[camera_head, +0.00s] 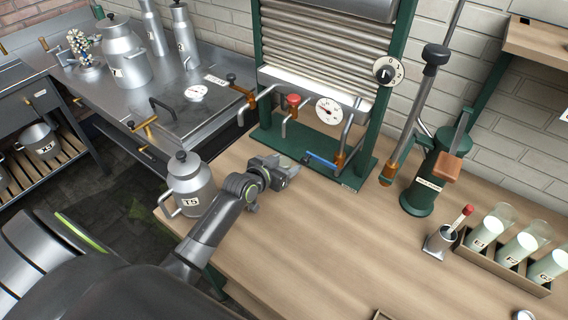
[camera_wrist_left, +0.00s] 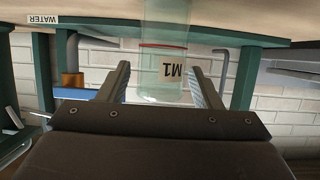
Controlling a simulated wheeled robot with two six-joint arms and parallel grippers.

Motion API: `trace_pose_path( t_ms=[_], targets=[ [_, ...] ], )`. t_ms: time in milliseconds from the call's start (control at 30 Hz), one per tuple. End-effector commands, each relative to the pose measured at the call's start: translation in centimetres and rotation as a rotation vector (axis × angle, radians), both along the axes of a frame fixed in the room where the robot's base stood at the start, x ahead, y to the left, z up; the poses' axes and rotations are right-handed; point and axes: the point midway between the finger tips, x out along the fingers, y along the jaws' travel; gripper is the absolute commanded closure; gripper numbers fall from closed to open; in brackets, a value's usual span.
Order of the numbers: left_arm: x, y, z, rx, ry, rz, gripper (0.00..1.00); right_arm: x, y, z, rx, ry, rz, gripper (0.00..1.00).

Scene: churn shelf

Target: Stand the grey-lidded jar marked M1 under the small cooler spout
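In the left wrist view, which is upside down, a clear greenish jar marked M1 (camera_wrist_left: 168,70) appears between the fingers. It has a red line around it; a grey lid cannot be made out. I cannot make out the jar in the head view. My left gripper (camera_head: 287,171) is over the wooden counter, in front of the cooler (camera_head: 318,52). In the wrist view its fingers (camera_wrist_left: 160,88) are apart, with gaps on both sides of the jar. Several pipes and taps show on the cooler; which is the small spout is unclear. My right gripper is not in view.
A grey can marked T5 (camera_head: 188,180) stands left of my left gripper. A green lever device (camera_head: 428,185) and a rack of glass bottles (camera_head: 500,267) are on the right. A blue-handled tap (camera_head: 320,160) is close ahead. The middle of the counter (camera_head: 340,240) is clear.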

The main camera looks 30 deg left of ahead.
Motion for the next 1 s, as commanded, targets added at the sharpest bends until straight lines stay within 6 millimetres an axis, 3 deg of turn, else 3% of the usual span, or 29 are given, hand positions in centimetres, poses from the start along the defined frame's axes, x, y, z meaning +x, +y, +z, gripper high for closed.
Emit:
trace_pose_path(
  t_ms=[333,433,1000],
  targets=[
    [0.0,0.0,0.5,0.000,-0.001,0.000,0.41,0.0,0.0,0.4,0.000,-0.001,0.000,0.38],
    [-0.8,0.2,0.6,0.001,0.000,0.001,0.41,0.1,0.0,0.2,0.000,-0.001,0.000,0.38],
    [-9.4,1.4,4.1,0.002,0.001,0.000,0.41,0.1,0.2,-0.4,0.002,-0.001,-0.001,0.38]
  ],
)
